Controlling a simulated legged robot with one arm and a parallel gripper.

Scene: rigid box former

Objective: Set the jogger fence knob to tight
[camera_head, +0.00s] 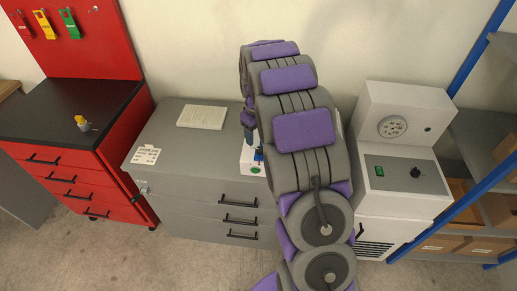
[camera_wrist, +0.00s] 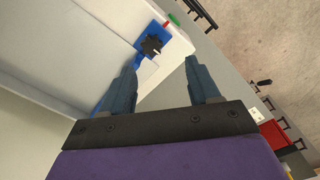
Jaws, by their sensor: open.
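A black star-shaped knob (camera_wrist: 152,45) sits on a blue bracket (camera_wrist: 140,62) at the edge of a white machine (camera_wrist: 75,45) in the wrist view. It looks like the jogger fence knob; no tight marking is readable. My gripper (camera_wrist: 160,66) is open and empty, with its two blue-grey fingers pointing toward the knob and apart from it in the picture. In the head view, my gripper (camera_head: 249,122) is partly behind my arm, above the white machine's base (camera_head: 252,168), where a small blue part shows. My arm hides most of that machine.
The machine stands on a grey drawer cabinet (camera_head: 180,135), with a pale pad (camera_head: 202,117) and label card on top. A white machine with a gauge (camera_head: 400,185) stands right. A red workbench (camera_head: 75,165) is left. Open floor lies in front.

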